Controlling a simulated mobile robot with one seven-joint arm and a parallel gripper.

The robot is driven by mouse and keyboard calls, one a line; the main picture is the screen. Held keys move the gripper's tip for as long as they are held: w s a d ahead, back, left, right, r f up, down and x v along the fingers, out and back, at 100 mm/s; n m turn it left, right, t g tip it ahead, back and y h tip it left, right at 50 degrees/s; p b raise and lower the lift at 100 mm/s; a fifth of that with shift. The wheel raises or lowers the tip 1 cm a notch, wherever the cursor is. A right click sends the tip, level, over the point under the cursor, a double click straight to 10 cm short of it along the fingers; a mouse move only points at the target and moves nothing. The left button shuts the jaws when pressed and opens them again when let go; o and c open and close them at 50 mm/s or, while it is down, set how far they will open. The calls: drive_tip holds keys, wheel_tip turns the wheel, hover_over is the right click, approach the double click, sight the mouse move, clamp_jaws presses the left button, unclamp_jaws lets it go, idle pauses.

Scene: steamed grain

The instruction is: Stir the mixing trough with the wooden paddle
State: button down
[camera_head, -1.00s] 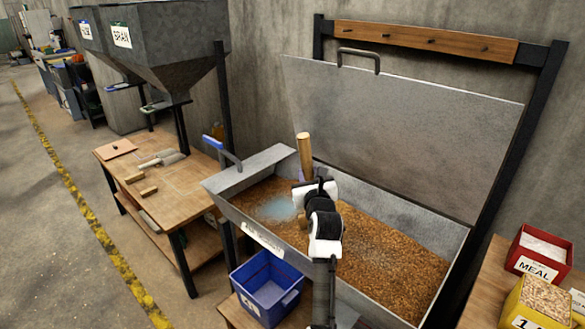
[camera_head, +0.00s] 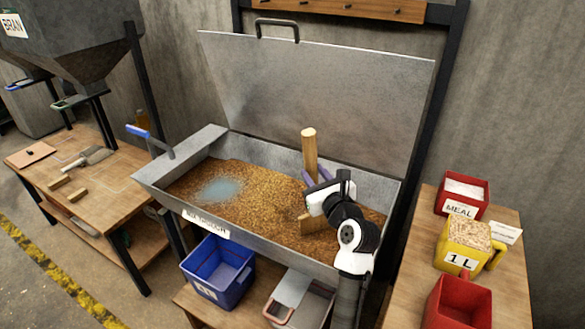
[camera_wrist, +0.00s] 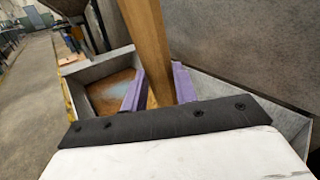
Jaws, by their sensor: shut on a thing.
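The mixing trough (camera_head: 258,246) is a long grey metal box filled with brown grain, with a pale bluish patch (camera_head: 221,189) toward its left. The wooden paddle (camera_head: 309,150) stands nearly upright in the right part of the trough, its lower end in the grain. My gripper (camera_head: 317,182) is shut on the paddle's shaft above the grain. In the wrist view the shaft (camera_wrist: 148,45) rises between the purple fingers (camera_wrist: 158,88), and the trough's left end shows beyond. Part of the lower paddle is hidden by my gripper.
The trough's metal lid (camera_head: 320,95) stands open behind it. A blue bin (camera_head: 214,272) sits below in front. A wooden bench (camera_head: 95,190) with tools is at left. A red MEAL box (camera_head: 464,190) and a yellow 1 L measure (camera_head: 463,250) stand on the right table.

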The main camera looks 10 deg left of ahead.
drive_tip(key=shift+s+d+b, duration=1.4)
drive_tip(key=shift+d+b, duration=1.15)
drive_tip(key=shift+d, duration=1.75)
wheel_tip(320, 180, up, 22)
drive_tip(key=a+p, duration=0.2)
drive_tip(key=p, duration=0.3)
drive_tip(key=shift+w+r, duration=0.25)
drive_tip(key=shift+w, duration=0.05)
